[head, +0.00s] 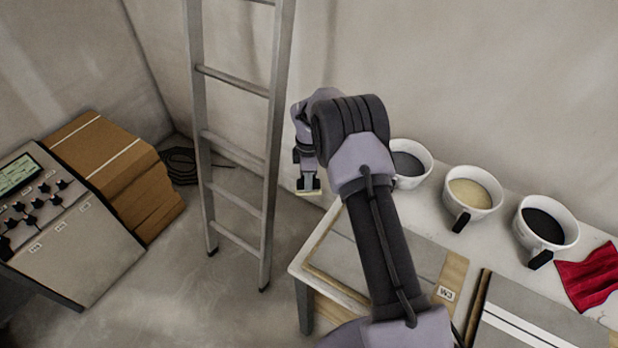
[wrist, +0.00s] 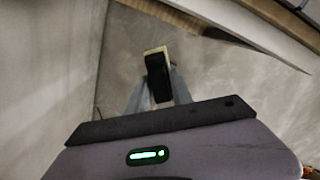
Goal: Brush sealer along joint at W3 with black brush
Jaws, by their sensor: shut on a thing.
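My gripper (head: 308,174) is shut on a black brush (wrist: 158,77) with a pale bristle edge. In the head view the brush (head: 309,187) hangs bristles down, off the left edge of the table and over the floor. The W3 label (head: 446,293) is on a wooden strip at the right end of a grey panel (head: 336,258) on the table. My arm crosses in front of this panel and hides its middle, so I cannot make out the joint. The brush is apart from the panel.
Cups with grey (head: 407,164), cream (head: 470,192) and black (head: 545,228) contents line the back of the white table (head: 300,268). A red cloth (head: 590,277) lies at the right. A ladder (head: 240,150), brown boxes (head: 118,170) and a control console (head: 70,240) stand left.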

